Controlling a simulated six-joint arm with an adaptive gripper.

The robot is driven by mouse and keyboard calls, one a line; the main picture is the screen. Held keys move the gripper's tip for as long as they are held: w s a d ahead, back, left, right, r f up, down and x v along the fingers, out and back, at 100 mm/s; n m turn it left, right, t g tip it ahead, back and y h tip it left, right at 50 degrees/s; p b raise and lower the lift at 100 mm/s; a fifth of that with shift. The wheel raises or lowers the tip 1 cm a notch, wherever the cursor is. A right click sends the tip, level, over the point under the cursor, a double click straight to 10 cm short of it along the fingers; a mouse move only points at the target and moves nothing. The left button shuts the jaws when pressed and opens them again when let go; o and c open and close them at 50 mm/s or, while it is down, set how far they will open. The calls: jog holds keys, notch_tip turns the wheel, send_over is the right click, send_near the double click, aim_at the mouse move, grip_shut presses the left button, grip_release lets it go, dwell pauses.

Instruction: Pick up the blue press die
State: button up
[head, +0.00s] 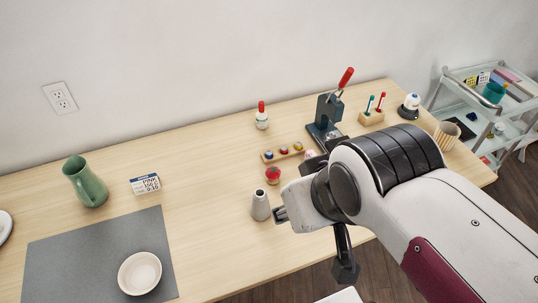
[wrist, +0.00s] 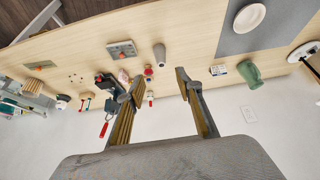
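The blue press die (head: 268,155) is the leftmost of three small coloured dies in a wooden rack (head: 276,160) in the head view. A red die (head: 284,150) and a yellow die (head: 298,146) stand beside it. In the wrist view I cannot make out the blue die clearly. My gripper (wrist: 160,78) is open and empty in the wrist view, its two fingers wide apart above the table. In the head view my arm hides most of the gripper, and the rack lies beyond it, apart from it.
A grey cone (head: 260,206) and a strawberry pincushion (head: 272,175) stand near my wrist. The dark press with a red handle (head: 326,108) and a red-capped bottle (head: 262,118) stand behind. A green pitcher (head: 86,182) and a bowl (head: 139,273) are at left.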

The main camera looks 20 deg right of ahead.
jog(key=shift+w, duration=0.1)
jog(key=w+d+f+n+t+h, duration=0.1)
jog(key=w+d+f, duration=0.1)
jog(key=w+d, duration=0.5)
jog(key=w+d+f+t+h, duration=0.1)
jog(key=w+d+f, duration=0.15)
jog(key=w, duration=0.85)
jog(key=w+d+f+n+t+h, duration=0.1)
jog(key=w+d, duration=0.4)
jog(key=w, duration=0.4)
jog(key=w+d+f+n+t+y, duration=0.1)
jog(key=w+d+f+t+y, duration=0.15)
jog(key=w+f, duration=0.55)
jog(key=f+y, duration=0.1)
jog(key=f, duration=0.3)
jog(key=a+f+n+y, duration=0.1)
jog(key=f+y, duration=0.1)
jog(key=f, duration=0.3)
jog(key=f+y, duration=0.2)
jog(key=f, duration=0.2)
jog(key=shift+s+a+f, duration=0.2)
jog(key=shift+s+a, duration=0.05)
jog(key=shift+a, duration=0.05)
jog(key=shift+s+a+f+n, duration=0.1)
jog(key=shift+f+n, duration=0.2)
